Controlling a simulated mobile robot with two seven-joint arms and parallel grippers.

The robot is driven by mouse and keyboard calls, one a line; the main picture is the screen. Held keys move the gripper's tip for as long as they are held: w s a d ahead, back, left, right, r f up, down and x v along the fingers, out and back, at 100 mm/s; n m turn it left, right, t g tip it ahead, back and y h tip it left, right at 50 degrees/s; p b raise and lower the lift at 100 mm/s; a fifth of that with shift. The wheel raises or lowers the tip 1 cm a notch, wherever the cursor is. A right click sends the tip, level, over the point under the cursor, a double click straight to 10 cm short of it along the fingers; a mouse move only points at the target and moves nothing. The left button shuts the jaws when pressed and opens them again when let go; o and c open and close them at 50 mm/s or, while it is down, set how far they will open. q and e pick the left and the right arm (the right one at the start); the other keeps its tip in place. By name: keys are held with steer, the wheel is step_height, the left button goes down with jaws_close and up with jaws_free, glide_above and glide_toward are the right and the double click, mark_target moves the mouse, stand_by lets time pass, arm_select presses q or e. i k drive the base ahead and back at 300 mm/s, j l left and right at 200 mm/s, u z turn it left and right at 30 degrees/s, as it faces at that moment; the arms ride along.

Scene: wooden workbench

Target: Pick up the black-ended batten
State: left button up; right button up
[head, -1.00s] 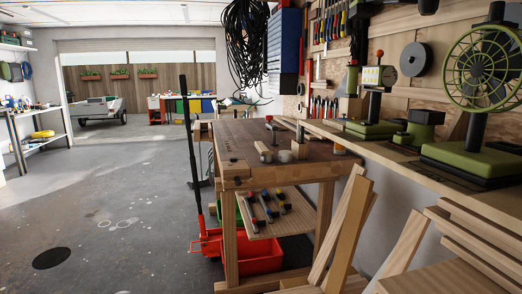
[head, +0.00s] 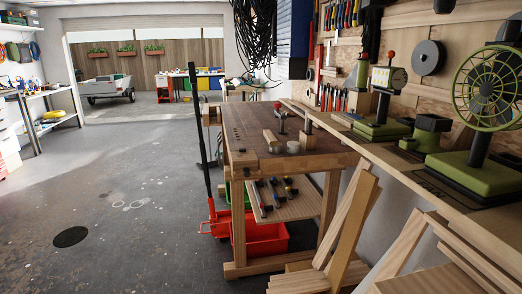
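No batten with a clearly black end can be made out. Several plain wooden battens (head: 346,225) lean against the wall beside the workbench, at the right of the middle in the head view. More pale battens (head: 460,262) are stacked at the lower right. On the workbench top (head: 250,140) lie small wooden pieces (head: 272,139) and round metal parts, too small to tell in detail. Neither of my grippers is in view.
A red crate (head: 262,238) sits under the workbench, with a red and black long-handled jack (head: 209,190) at its left. A shelf ledge (head: 400,160) with green machines runs along the right wall. The concrete floor (head: 120,200) at left is open.

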mark_target(269, 135)
steer(key=j+u, duration=0.2)
steer(key=u, duration=1.15)
steer(key=i+j, duration=0.15)
steer(key=j, duration=0.15)
steer(key=i+j+z, duration=0.1)
steer(key=i+j, duration=0.25)
steer(key=j, duration=0.3)
steer(key=i+j+z, duration=0.1)
steer(key=j, duration=0.2)
steer(key=i+j, duration=0.2)
steer(key=j, duration=0.15)
steer(key=i+z, duration=0.35)
steer(key=i, duration=0.15)
steer(key=i+z, duration=0.4)
steer(key=i+j+z, duration=0.35)
steer(key=i, duration=0.25)
steer(key=i+z, duration=0.25)
steer(key=z, duration=0.2)
steer(key=i+j+z, duration=0.15)
steer(key=z, duration=0.3)
steer(key=i+j+z, duration=0.25)
steer(key=z, duration=0.15)
steer(key=i+j+z, duration=0.25)
steer(key=z, duration=0.2)
